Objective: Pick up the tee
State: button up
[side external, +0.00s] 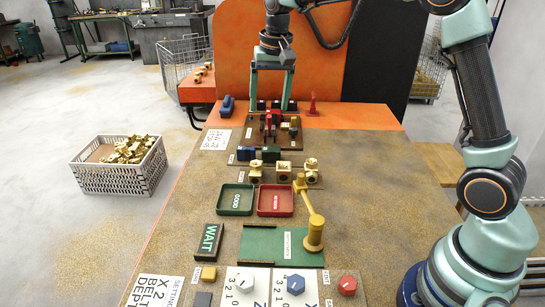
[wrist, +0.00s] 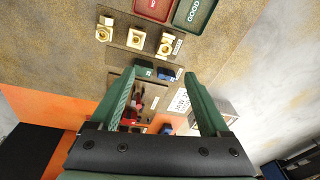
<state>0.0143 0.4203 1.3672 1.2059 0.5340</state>
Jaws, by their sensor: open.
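Three brass fittings stand in a row on a strip mid-bench: a left one (side external: 255,172), a squarish middle one (side external: 284,170) and a right one (side external: 311,170). They are too small for me to tell surely which is the tee. In the wrist view the same row runs across the top, with fittings at the left (wrist: 103,31), middle (wrist: 136,39) and right (wrist: 166,45). My gripper (side external: 272,105) is open and points down at the bench's far end, behind the row. In the wrist view its fingers (wrist: 159,77) are wide apart, with nothing held.
A fixture with red and brass parts (side external: 273,128) stands near my gripper. Dark blue and green blocks (side external: 259,154) lie between it and the fittings.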

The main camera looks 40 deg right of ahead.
aim_at(256, 163)
jog(key=w+f+m, duration=0.1)
jog(key=w+f, duration=0.1)
jog(key=f, duration=0.3)
jog(key=w+f+m+g, duration=0.1)
jog(key=w+f, duration=0.1)
jog(key=f, duration=0.4)
jog(key=w+f, duration=0.2)
jog(key=f, duration=0.3)
jog(key=shift+d+f+m+g, duration=0.2)
jog(key=shift+f+m+g, duration=0.1)
jog(key=shift+m, duration=0.1)
jog(key=shift+s+a+f, duration=0.15)
jog(key=shift+a+f, duration=0.05)
jog(key=shift+f, duration=1.15)
jog(key=shift+s+a+f, duration=0.1)
jog(key=shift+a+f, duration=0.05)
jog(key=shift+f, duration=1.15)
jog(key=shift+c, duration=0.3)
grip_shut()
jog(key=shift+w+r, duration=0.1)
jog(key=shift+r, duration=0.05)
